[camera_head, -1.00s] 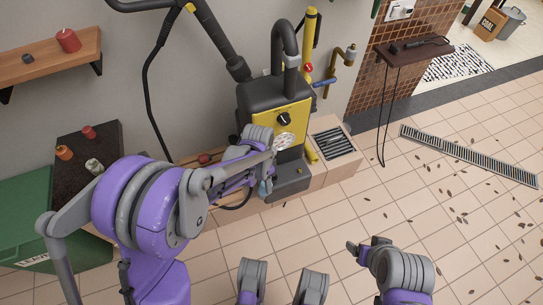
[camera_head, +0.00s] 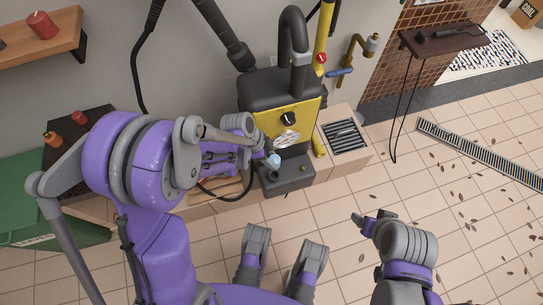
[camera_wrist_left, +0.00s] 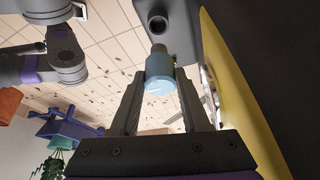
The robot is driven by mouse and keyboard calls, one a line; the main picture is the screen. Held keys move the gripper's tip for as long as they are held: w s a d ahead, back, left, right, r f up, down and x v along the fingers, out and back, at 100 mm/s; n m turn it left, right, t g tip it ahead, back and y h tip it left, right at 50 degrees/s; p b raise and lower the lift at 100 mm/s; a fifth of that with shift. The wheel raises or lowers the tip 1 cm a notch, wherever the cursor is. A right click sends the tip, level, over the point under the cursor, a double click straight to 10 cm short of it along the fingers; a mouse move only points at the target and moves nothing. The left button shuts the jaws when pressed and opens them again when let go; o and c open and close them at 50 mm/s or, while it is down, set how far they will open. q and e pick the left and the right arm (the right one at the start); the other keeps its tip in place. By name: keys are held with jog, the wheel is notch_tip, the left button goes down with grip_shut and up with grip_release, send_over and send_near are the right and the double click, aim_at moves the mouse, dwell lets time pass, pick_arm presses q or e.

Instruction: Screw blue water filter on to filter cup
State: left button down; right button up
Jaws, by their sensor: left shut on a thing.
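The blue water filter (camera_wrist_left: 160,80) is a short light-blue cylinder with a brownish end, between my left gripper's fingers in the left wrist view. My left gripper (camera_head: 266,159) is shut on it; the filter (camera_head: 273,161) also shows in the head view. It is over the dark base (camera_head: 287,178) of the yellow and black machine (camera_head: 284,117). In the wrist view, a dark round socket (camera_wrist_left: 157,22) on the base lies just beyond the filter. I cannot tell whether this is the filter cup, or whether they touch. My right gripper (camera_head: 361,219) is away from the machine, its opening unclear.
A tiled ledge with a drain grate (camera_head: 344,135) is right of the machine. A yellow pipe, brass tap (camera_head: 358,58) and black hoses surround it. A small dark shelf (camera_head: 440,39) is at right. The floor in front is mostly clear, with scattered leaves.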

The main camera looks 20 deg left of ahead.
pick_arm(q)
jog(key=shift+r, duration=0.15)
jog(key=shift+f+b, duration=2.25)
jog(key=shift+f, duration=0.7)
pick_arm(e)
jog(key=shift+s+f+x, duration=0.1)
jog(key=shift+s+x, duration=0.05)
jog(key=shift+x, duration=0.65)
jog(key=shift+s+f+x, duration=0.1)
jog(key=shift+s+x, duration=0.1)
jog(key=shift+x, duration=0.65)
jog(key=shift+s+x, duration=0.15)
jog(key=shift+x, duration=0.65)
pick_arm(q)
jog(key=shift+f+b, duration=1)
jog(key=shift+b, duration=0.05)
pick_arm(e)
jog(key=shift+x, duration=1)
pick_arm(q)
jog(key=shift+f+b, duration=0.55)
jog(key=shift+f, duration=0.4)
pick_arm(e)
jog(key=shift+s+f, duration=0.15)
jog(key=shift+f, duration=0.25)
pick_arm(q)
jog(key=shift+c, duration=1.5)
grip_release()
jog(key=shift+r, duration=0.2)
pick_arm(e)
jog(key=shift+r, duration=0.1)
